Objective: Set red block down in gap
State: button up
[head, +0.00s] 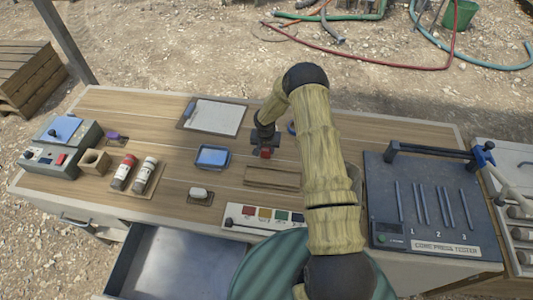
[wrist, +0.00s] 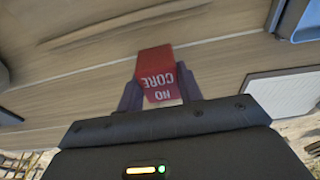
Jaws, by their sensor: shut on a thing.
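A red block (head: 265,153) is between the jaws of my gripper (head: 264,146), near the middle of the wooden bench. In the wrist view the red block (wrist: 157,78) shows white letters reading "NO CORE", upside down, and both dark fingers of my gripper (wrist: 159,92) press on its sides. A shallow wooden frame (head: 272,186) lies on the bench just in front of the block; I cannot tell for sure whether it holds the gap. The block appears held above the bench, and how high is hard to tell.
A blue tray (head: 212,157) lies left of my gripper, and a clipboard (head: 214,116) lies behind it. A strip with coloured squares (head: 262,219) is at the front. A dark press tester (head: 425,205) stands right. An open drawer (head: 170,265) juts out at front left.

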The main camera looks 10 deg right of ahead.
notch_tip(320, 180, up, 7)
jog(key=shift+r+b, duration=0.1)
jog(key=shift+b, duration=1)
jog(key=s+a+r+n, duration=0.1)
jog(key=s+n, duration=0.3)
jog(key=s, duration=0.9)
jog(key=shift+a+r+n+y+b, duration=0.25)
jog(key=shift+n+y+b, duration=0.05)
jog(key=shift+y+b, duration=0.15)
jog(key=shift+d, duration=0.1)
